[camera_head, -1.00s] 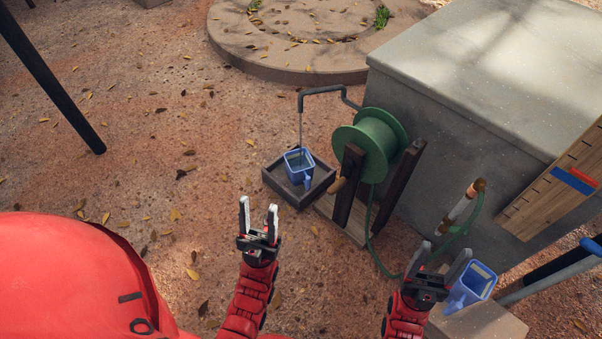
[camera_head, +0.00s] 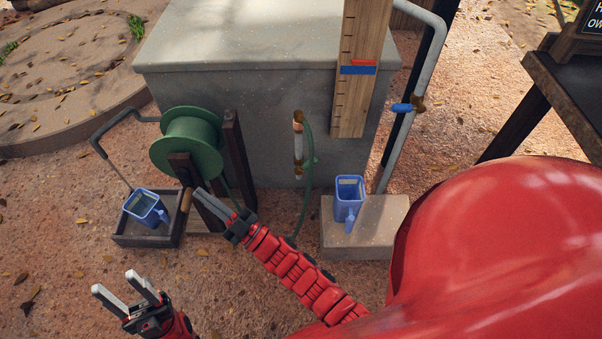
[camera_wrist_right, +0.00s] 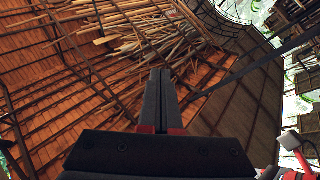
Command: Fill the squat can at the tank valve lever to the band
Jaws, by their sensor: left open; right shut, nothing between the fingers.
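One blue can (camera_head: 349,190) stands upright on a pale stone block, below a grey pipe with a blue valve lever (camera_head: 402,107). Another blue can (camera_head: 145,207) stands in a dark wooden tray under a thin spout and appears to hold liquid. I cannot tell which is the squat can; the band is not clearly readable on either. My left gripper (camera_head: 113,282) is open and empty, low at the left, apart from the cans. My right gripper (camera_head: 207,197) is shut and empty, appearing in front of the reel stand; its closed fingers show in the right wrist view (camera_wrist_right: 160,75).
A green reel (camera_head: 190,142) with a crank stands beside the tray (camera_head: 145,240). Behind is a grey tank (camera_head: 240,80) with a gauge board (camera_head: 352,110) carrying red and blue marks. A dark table (camera_head: 570,95) stands at the right. Leaf-strewn ground is open at lower left.

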